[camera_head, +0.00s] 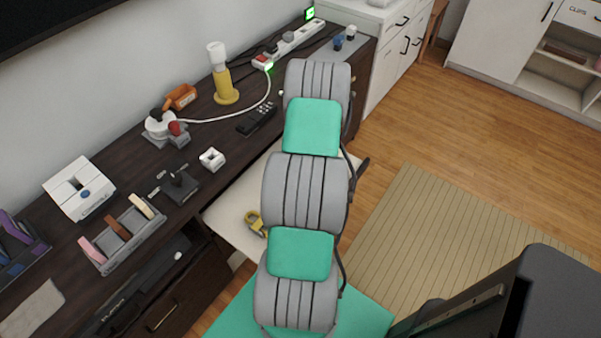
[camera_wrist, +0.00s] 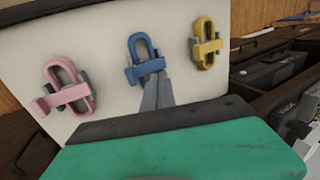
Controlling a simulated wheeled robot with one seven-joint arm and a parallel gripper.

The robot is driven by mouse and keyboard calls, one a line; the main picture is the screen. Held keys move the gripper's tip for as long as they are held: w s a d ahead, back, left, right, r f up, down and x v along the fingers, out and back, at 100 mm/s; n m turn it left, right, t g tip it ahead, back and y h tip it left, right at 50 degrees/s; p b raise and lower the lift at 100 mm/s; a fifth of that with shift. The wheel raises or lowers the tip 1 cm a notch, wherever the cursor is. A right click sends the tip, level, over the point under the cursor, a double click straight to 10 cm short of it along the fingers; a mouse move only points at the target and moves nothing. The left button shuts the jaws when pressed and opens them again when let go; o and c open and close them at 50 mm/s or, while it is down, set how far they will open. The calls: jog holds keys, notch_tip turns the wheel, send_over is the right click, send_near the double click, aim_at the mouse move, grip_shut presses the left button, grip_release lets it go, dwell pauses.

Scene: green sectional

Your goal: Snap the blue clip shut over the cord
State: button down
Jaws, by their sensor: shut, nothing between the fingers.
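In the wrist view the blue clip (camera_wrist: 141,50) is on a pale panel (camera_wrist: 105,38), between a pink clip and a yellow one. It is an upright loop with a blue bar across its lower part. My gripper (camera_wrist: 157,82) is shut and empty, with its grey fingertips at the lower edge of that bar; I cannot tell whether they touch it. No cord can be made out in the blue clip. In the head view my arm covers the blue clip and my gripper; part of the pale panel (camera_head: 228,221) shows beside it.
The pink clip (camera_wrist: 66,87) and yellow clip (camera_wrist: 205,43) flank the blue one closely. A dark cabinet top (camera_head: 135,185) beside the panel carries a white block (camera_head: 80,188), a grey rack (camera_head: 125,235) and a yellow lamp (camera_head: 224,85). Open wooden floor (camera_head: 420,130) lies right.

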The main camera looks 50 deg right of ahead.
jog(key=shift+d+f+b, duration=2.85)
jog(key=shift+f+b, duration=0.05)
jog(key=shift+b, duration=0.05)
jog(key=shift+f, duration=0.3)
jog(key=shift+s, duration=0.1)
